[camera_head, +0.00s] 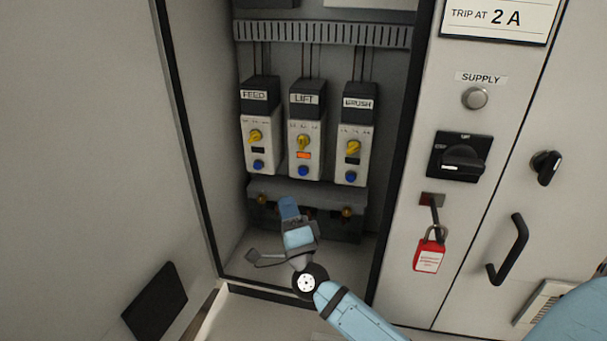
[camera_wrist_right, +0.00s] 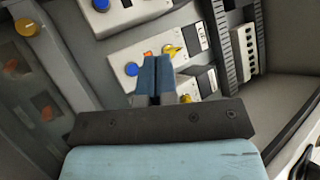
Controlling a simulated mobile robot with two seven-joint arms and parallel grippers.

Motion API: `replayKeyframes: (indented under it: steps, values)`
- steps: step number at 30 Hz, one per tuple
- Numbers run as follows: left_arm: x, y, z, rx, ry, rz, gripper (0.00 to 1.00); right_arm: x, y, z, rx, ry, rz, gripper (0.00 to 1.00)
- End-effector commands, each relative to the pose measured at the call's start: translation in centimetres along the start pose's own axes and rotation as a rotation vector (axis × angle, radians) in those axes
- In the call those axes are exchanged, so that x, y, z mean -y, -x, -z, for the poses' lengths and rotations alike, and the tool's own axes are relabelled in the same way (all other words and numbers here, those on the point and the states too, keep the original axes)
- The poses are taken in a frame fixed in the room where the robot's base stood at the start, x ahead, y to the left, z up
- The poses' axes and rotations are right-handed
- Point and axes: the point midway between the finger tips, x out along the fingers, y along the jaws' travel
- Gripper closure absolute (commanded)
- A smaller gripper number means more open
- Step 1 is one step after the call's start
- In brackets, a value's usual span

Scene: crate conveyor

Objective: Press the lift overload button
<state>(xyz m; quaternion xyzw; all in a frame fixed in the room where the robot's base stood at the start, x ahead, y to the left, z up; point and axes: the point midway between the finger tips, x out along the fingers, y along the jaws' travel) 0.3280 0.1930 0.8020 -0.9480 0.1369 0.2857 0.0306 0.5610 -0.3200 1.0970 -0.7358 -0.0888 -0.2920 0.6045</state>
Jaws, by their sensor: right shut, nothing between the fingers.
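The lift overload unit (camera_head: 304,135) is the middle of three units in the open cabinet, labelled LIFT. It has a yellow knob (camera_head: 303,142), an orange indicator (camera_head: 303,155) and, at its bottom, a blue button (camera_head: 303,170). My right gripper (camera_head: 288,203) is shut and empty, below this unit in the head view and apart from the button there. In the right wrist view the shut fingers (camera_wrist_right: 155,75) overlap the picture of the lift unit, with its blue button (camera_wrist_right: 131,69) just left of the fingertips. My left gripper is not in view.
The feed unit (camera_head: 260,130) and brush unit (camera_head: 354,140) flank it closely. A grey ledge (camera_head: 300,192) with brass-coloured parts lies below. The cabinet's dark frame (camera_head: 401,150) bounds the opening.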

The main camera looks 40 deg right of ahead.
Motion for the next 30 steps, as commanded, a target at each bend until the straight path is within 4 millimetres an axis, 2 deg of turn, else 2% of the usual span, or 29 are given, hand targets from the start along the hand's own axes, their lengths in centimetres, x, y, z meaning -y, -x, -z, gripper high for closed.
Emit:
replayKeyframes:
  steps: [11, 21, 30]
  values:
    - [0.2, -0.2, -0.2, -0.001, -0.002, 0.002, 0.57, -0.6, -0.6, 0.4, 0.002, 0.002, 0.0, 1.0]
    - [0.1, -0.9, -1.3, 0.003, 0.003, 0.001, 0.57, -3.0, -3.8, 2.8, 0.002, 0.003, 0.001, 1.0]
    - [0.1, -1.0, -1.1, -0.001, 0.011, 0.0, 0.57, -4.3, -5.8, 4.2, 0.001, 0.001, 0.001, 1.0]
